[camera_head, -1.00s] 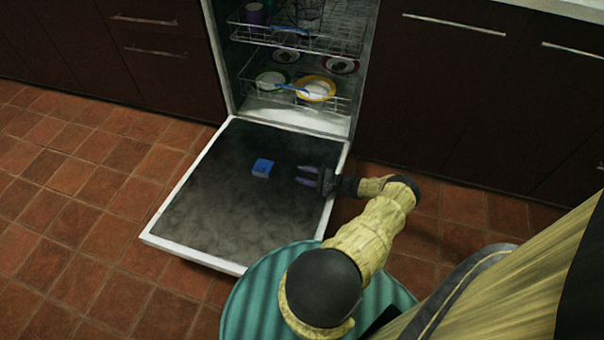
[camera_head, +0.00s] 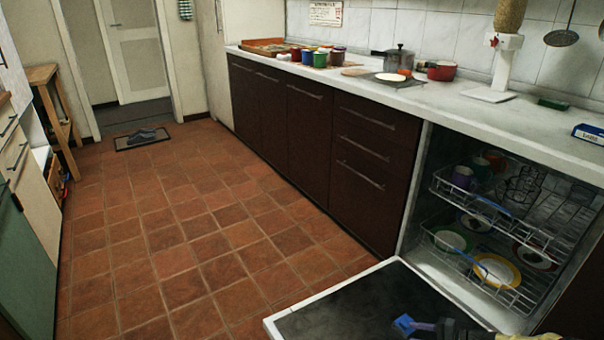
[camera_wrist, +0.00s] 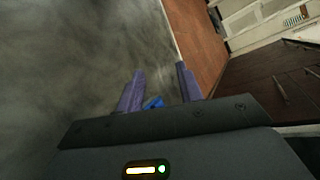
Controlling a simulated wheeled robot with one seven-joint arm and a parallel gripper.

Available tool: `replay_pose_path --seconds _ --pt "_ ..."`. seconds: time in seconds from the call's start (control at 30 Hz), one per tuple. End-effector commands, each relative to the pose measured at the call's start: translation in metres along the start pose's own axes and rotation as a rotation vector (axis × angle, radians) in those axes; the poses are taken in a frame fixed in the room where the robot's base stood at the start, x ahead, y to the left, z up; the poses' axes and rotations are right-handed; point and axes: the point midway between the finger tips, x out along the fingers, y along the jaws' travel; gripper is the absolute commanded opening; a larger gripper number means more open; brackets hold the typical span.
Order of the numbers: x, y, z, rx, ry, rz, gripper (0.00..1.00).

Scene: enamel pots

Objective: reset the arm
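My gripper (camera_head: 424,326) is at the bottom right of the head view, over the open dishwasher door (camera_head: 350,310), and is partly cut off by the frame edge. In the wrist view its two purple fingers (camera_wrist: 160,76) stand apart with a gap between them. A small blue block (camera_head: 404,324) shows at the fingertips in the head view. In the wrist view the blue block (camera_wrist: 153,103) shows in the gap, nearer the left finger. I cannot tell whether it touches the gripper.
The dishwasher racks (camera_head: 490,235) are pulled into view with plates and a purple cup (camera_head: 462,177). The counter (camera_head: 470,105) above holds several coloured mugs, a pot (camera_head: 399,62) and a red pan (camera_head: 441,71).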

Motion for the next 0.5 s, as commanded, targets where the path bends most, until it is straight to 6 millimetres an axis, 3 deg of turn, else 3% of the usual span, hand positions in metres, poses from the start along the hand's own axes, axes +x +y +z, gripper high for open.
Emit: replay_pose_path --seconds 0.03,0.5 --pt "0.005 -0.011 0.009 -0.019 -0.020 0.055 0.36" --pt "0.033 -0.073 0.087 -0.177 -0.116 0.505 0.36"
